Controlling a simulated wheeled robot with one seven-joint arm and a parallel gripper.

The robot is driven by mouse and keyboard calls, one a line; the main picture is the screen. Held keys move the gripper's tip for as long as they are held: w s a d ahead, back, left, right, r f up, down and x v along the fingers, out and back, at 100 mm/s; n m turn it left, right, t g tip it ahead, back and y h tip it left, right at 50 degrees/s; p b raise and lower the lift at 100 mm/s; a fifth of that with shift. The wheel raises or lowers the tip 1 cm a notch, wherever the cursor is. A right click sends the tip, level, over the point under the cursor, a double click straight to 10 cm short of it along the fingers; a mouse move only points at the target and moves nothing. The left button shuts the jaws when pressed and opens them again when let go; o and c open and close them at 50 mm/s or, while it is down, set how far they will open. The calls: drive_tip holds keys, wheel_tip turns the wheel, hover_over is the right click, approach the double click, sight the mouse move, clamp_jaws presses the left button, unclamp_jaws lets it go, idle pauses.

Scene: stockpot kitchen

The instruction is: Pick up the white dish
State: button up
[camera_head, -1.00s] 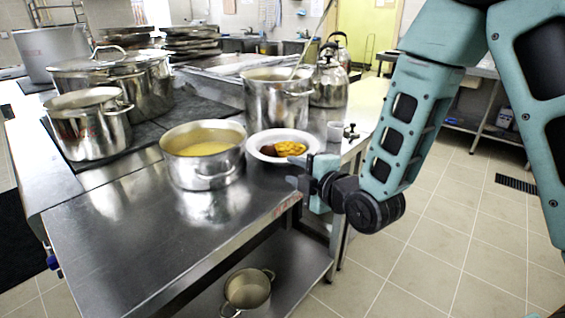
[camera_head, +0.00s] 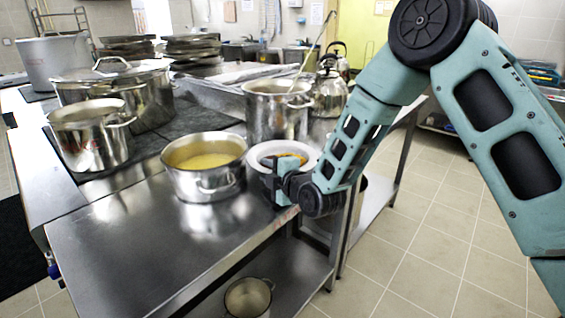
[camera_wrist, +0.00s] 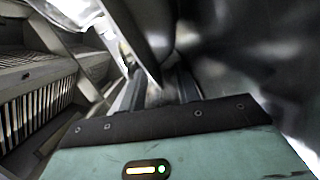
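The white dish (camera_head: 256,150) is a round, wide-rimmed plate with yellow and brown food on it. It stands near the right edge of the steel counter, right of a pot of yellow liquid. My gripper (camera_head: 277,182) is at the dish's near side and hides part of its rim. In the wrist view, my gripper's fingers (camera_wrist: 162,90) stand apart, and a thin edge, probably the dish's rim, comes down close to the gap. I cannot tell whether they touch it. The wrist view is dark and blurred.
The pot of yellow liquid (camera_head: 205,184) is close left of the dish. A tall steel pot (camera_head: 275,118) with a ladle stands just behind it, beside a kettle (camera_head: 329,95). The front of the counter (camera_head: 150,240) is clear. A small pot (camera_head: 248,297) sits on the lower shelf.

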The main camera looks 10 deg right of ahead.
drive_tip(key=shift+w, duration=0.1)
drive_tip(key=shift+c, duration=0.3)
clamp_jaws()
idle(1.1)
